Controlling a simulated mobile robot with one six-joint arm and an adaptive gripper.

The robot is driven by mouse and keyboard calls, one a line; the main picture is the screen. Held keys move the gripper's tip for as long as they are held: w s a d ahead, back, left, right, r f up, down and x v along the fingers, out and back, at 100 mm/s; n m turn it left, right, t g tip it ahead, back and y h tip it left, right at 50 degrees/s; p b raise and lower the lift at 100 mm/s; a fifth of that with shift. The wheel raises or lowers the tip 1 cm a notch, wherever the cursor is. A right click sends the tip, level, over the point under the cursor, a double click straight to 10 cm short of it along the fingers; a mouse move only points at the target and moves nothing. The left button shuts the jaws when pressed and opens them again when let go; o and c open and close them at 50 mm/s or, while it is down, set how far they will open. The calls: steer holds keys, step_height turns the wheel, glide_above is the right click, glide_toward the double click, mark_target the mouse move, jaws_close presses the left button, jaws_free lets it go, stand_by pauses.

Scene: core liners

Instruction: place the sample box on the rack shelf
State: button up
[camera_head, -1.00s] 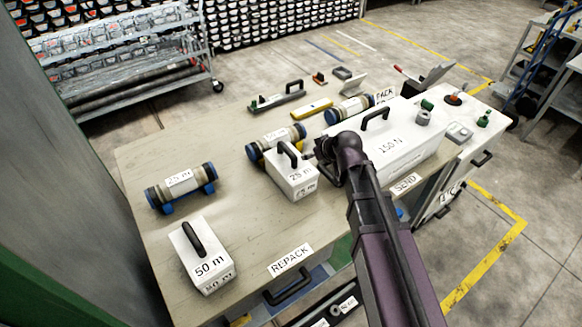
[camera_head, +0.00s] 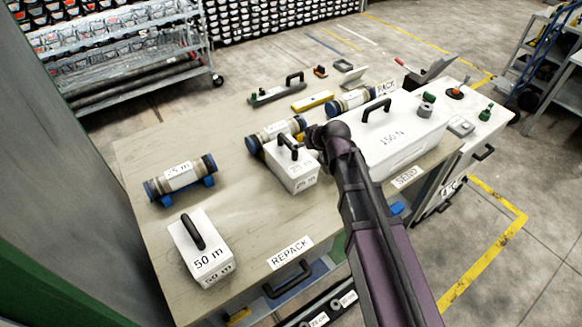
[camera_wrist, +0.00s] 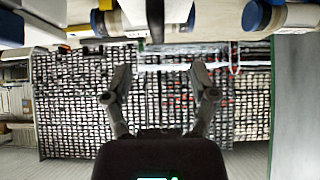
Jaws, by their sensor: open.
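White boxes with black handles stand on the bench; I cannot tell which is the sample box. The smaller box (camera_head: 294,178) is at the middle of the bench, the 50 m box (camera_head: 203,250) is at front left, and the large 150 N box (camera_head: 405,145) is to the right. My gripper (camera_wrist: 160,85) is open and empty in the wrist view, its fingers apart. A pale box with a dark handle (camera_wrist: 155,18) shows at the top of that view, beyond the fingertips. In the head view my arm's end is close beside the smaller box; the fingertips are not clear.
A metal rack with shelves (camera_head: 110,62) stands at the upper left, beyond the bench (camera_head: 140,165). Several blue-capped core tubes lie on the bench, one at the left (camera_head: 180,178). A wall of stored trays (camera_head: 262,22) is behind. Bare floor separates bench and rack.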

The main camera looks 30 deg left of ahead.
mark_target(290, 143)
steer(key=shift+b+x, duration=1.75)
steer(key=shift+x, duration=1.1)
steer(key=shift+w, duration=0.1)
steer(key=shift+b+x, duration=1.75)
steer(key=shift+x, duration=0.8)
steer(key=shift+w, duration=0.15)
steer(key=shift+r, duration=0.1)
jaws_close()
